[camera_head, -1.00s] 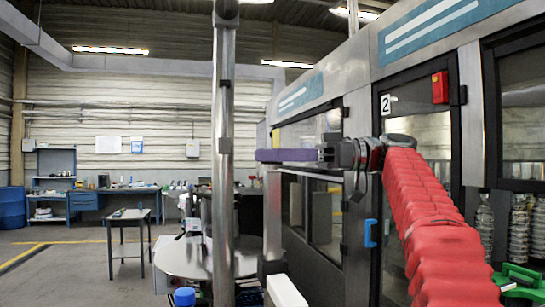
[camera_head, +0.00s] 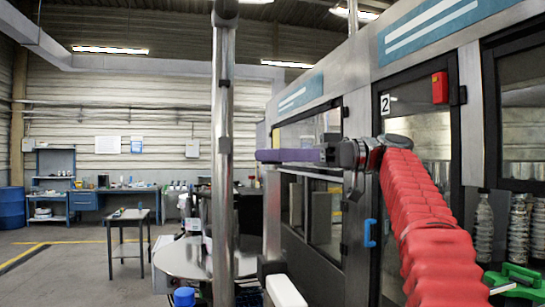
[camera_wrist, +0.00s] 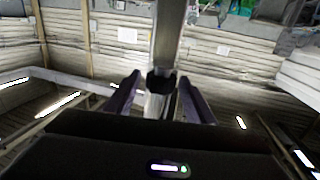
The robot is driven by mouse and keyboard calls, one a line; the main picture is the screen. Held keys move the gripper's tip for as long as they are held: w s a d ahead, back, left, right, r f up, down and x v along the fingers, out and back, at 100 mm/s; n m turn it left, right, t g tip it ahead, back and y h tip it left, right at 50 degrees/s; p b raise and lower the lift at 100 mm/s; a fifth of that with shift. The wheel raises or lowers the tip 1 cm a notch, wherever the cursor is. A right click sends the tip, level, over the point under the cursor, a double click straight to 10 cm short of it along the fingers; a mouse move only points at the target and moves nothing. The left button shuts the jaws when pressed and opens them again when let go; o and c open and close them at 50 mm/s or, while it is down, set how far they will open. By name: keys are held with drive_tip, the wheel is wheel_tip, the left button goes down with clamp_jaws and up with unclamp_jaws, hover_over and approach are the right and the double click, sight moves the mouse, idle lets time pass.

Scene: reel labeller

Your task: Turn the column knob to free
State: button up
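A shiny metal column (camera_head: 222,190) stands upright left of centre in the head view, with small dark fittings along it. My gripper (camera_head: 257,155), with purple fingers, points left at it from the right, and its tips look a little short of the column. In the wrist view, which looks upside down, the two fingers of my gripper (camera_wrist: 158,90) are spread apart and empty. The column (camera_wrist: 168,35) with a black collar (camera_wrist: 161,82) shows in the gap between them, beyond the tips. I cannot tell which dark fitting is the knob or how it is set.
The machine's glazed doors (camera_head: 420,205) line the right side, with a blue handle (camera_head: 370,233). A round metal table (camera_head: 190,260) and a blue cap (camera_head: 184,297) sit low near the column. A small table (camera_head: 128,214) and workbench stand farther back; floor at left is open.

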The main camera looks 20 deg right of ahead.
drive_tip(key=v, duration=0.7)
drive_tip(key=shift+d, duration=0.25)
drive_tip(key=shift+f, duration=0.1)
idle(0.5)
